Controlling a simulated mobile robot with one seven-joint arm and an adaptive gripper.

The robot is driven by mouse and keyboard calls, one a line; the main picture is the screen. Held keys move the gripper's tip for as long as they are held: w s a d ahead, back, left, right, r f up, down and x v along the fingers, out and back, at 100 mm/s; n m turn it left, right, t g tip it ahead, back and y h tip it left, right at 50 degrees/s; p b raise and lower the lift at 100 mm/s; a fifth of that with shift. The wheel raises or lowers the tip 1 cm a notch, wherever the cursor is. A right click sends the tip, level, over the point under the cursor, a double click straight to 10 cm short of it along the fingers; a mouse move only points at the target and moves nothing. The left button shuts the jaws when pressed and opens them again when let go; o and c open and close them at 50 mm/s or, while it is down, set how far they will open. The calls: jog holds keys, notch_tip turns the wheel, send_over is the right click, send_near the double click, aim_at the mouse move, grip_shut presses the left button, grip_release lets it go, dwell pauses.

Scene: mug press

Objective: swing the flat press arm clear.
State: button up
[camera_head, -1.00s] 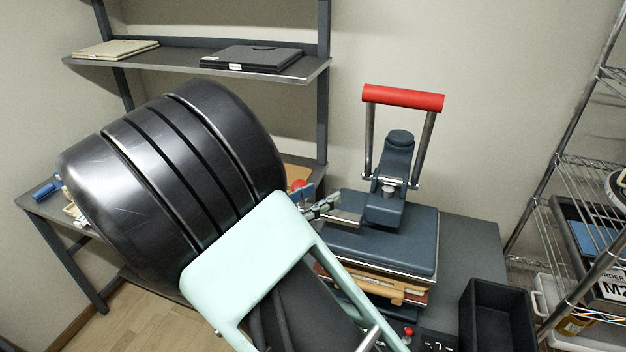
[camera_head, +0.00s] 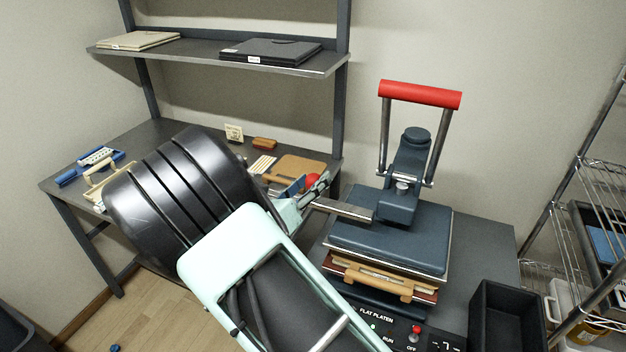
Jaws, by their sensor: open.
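The flat press (camera_head: 390,238) stands on a dark table. Its blue-grey upper platen lies over the lower layers, and a tan wooden handle (camera_head: 372,279) juts from its front. A red lift bar (camera_head: 420,94) stands raised on two metal rods above the platen. A flat metal arm (camera_head: 343,208) sticks out to the left from the head block. My gripper (camera_head: 318,190) is open at the left end of this metal arm. Whether its fingers touch the arm or straddle it, I cannot tell. My large dark arm link hides part of the workbench behind it.
A control panel (camera_head: 413,337) with a red-knobbed switch is at the press front, beside a black open bin (camera_head: 502,318). A wire rack (camera_head: 590,220) stands at right. The left workbench (camera_head: 140,141) holds small tools and wooden blocks under a shelf (camera_head: 190,54).

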jog(key=shift+w+d, duration=0.2)
jog(key=shift+w, duration=0.15)
jog(key=shift+c, duration=0.6)
grip_shut()
